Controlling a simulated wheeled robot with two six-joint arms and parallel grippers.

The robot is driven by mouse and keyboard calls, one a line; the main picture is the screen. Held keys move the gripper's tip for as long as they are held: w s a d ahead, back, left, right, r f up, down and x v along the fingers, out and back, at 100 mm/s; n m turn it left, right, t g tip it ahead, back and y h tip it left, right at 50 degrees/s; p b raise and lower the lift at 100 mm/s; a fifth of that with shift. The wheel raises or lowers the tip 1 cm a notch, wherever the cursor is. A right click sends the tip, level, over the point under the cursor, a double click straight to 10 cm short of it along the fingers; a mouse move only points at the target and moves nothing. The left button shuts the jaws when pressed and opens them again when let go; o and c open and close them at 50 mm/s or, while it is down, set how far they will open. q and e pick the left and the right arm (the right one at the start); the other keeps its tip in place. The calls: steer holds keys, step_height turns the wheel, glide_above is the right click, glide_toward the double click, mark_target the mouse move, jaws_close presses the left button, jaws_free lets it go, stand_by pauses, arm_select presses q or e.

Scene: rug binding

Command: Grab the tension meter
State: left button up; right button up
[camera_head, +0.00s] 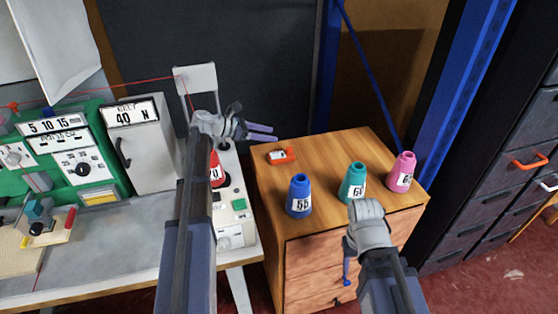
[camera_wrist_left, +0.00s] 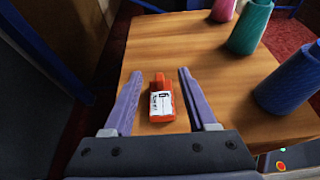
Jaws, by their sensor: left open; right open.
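The tension meter, a small orange device with a white label (camera_head: 281,156), lies on the wooden cabinet top (camera_head: 320,148) near its back left corner. In the left wrist view it (camera_wrist_left: 161,100) appears between the two purple fingers, with gaps on both sides. My left gripper (camera_head: 262,133) is open and empty, behind and to the left of the meter in the head view. It also shows in the left wrist view (camera_wrist_left: 158,84). My right gripper (camera_head: 344,284) is open, pointing down in front of the cabinet drawers; its fingers are partly hidden.
Blue (camera_head: 299,196), teal (camera_head: 353,182) and pink (camera_head: 401,172) numbered cones stand on the cabinet. A red cone (camera_head: 215,170) is partly behind my left arm. The workbench (camera_head: 110,250) holds a green panel (camera_head: 75,150). Dark drawers (camera_head: 500,180) stand right.

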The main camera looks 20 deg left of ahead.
mark_target(288, 147)
arm_select(q)
step_height(288, 147, down, 5)
steer(key=b, duration=0.3)
steer(key=shift+w+a+r+b, duration=0.1)
steer(key=shift+a+r+b, duration=0.1)
steer(key=shift+b, duration=0.1)
steer(key=shift+d, duration=0.1)
steer(key=shift+b+x, duration=0.5)
steer(key=shift+x, duration=0.85)
steer(key=b+x, duration=0.2)
steer(key=x, duration=0.2)
steer(key=shift+w+d+f, duration=0.15)
steer(key=shift+w+f, duration=0.15)
steer(key=shift+w+d, duration=0.1)
steer(key=shift+d, duration=0.05)
jaws_close()
steer(key=shift+r, duration=0.1)
